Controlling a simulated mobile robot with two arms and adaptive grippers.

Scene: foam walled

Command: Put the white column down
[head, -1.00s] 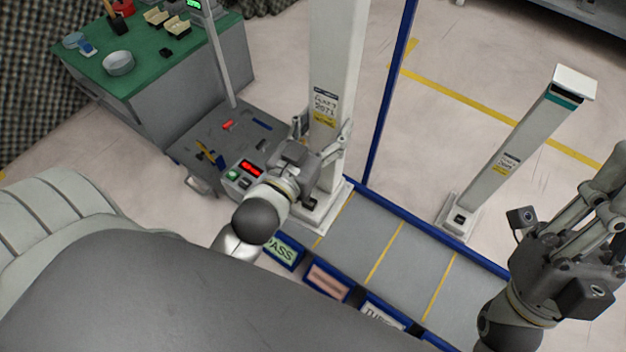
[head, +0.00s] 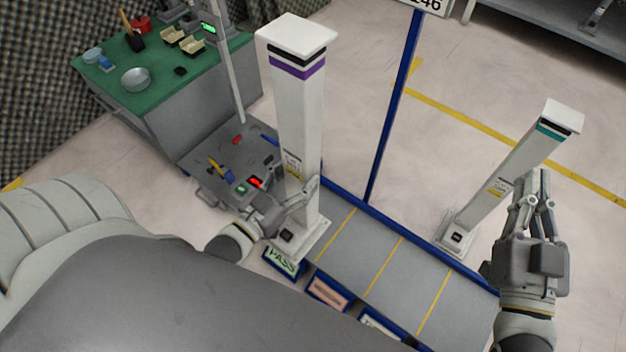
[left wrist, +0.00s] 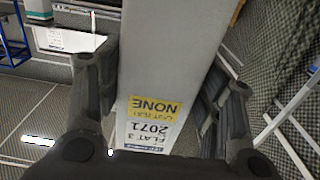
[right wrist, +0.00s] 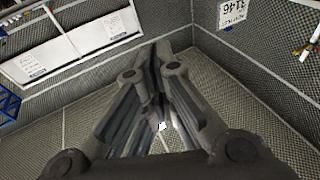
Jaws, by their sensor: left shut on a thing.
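The white column (head: 302,125) has a purple band near its top and stands upright in the head view. Its square base (head: 297,240) is over the left end of the grey platform (head: 345,245), above the PASS sign (head: 281,261). I cannot tell whether the base touches the platform. My left gripper (head: 290,203) is shut on the column's lower part, with fingers on both sides. In the left wrist view the column (left wrist: 170,50) and its label fill the middle. My right gripper (head: 537,190) is shut and empty, as the right wrist view (right wrist: 160,62) also shows.
A second white column (head: 508,172) with a teal band stands right of the platform, near my right gripper. A blue post (head: 392,110) rises behind the platform. A green-topped bench (head: 165,75) and a grey cart (head: 225,165) stand at left. Yellow lines divide the platform's free room.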

